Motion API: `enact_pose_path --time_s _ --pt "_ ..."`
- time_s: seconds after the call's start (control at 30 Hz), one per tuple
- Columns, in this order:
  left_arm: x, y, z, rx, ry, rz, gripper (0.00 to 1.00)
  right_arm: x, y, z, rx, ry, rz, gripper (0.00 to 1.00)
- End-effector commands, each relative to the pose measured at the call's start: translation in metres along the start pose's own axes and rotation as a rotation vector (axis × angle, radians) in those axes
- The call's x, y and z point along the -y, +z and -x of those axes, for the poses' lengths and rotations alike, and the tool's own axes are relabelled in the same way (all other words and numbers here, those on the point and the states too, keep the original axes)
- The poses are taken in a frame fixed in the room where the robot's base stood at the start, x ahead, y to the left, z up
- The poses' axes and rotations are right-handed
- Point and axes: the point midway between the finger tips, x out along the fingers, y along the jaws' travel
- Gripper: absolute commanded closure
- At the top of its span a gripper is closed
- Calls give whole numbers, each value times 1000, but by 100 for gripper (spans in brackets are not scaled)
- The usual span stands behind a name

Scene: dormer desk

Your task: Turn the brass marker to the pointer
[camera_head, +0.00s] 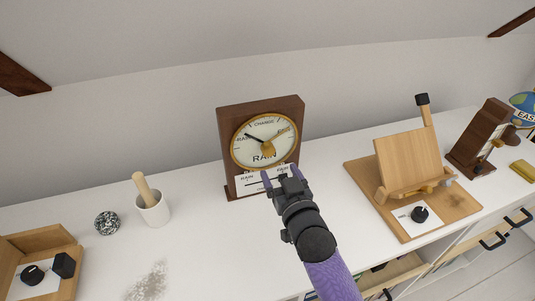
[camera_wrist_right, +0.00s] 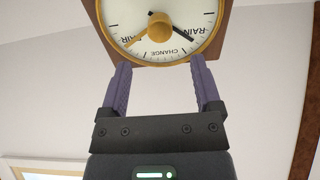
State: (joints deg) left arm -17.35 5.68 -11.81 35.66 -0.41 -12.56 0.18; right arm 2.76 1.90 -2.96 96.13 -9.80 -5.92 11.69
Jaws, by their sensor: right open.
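The barometer (camera_head: 223,125) stands on the white desk as a brown wooden case with a round, brass-rimmed dial (camera_head: 250,155). Its black pointer (camera_head: 255,138) points to the upper left, at the RAIN side. The brass marker (camera_head: 280,135) points to the upper right, toward FAIR, well apart from the pointer. A brass knob (camera_head: 268,150) sits at the dial's centre. The wrist view shows the knob (camera_wrist_right: 160,25), pointer (camera_wrist_right: 184,35) and marker (camera_wrist_right: 138,39) upside down. My right gripper (camera_head: 281,172) is open and empty, just in front of the dial's lower edge. My left gripper is out of view.
A white card (camera_head: 243,187) is at the barometer's foot. A white mortar with pestle (camera_head: 152,208) and a speckled ball (camera_head: 107,223) stand left. The desk between mortar and barometer is clear.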

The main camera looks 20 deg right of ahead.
Motion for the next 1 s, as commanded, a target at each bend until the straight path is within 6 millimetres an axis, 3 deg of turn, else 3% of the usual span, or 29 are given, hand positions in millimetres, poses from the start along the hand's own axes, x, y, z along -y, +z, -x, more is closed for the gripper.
enact_pose_path --time_s 0.1,0.3,0.67,1.0 --pt "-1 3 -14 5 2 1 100 0 4 -31 -2 0 1 18" --pt "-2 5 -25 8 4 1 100 0 4 -66 2 0 0 18" --pt "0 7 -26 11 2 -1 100 0 2 -75 4 0 1 18" --pt "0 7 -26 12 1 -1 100 0 2 -75 4 0 1 88"
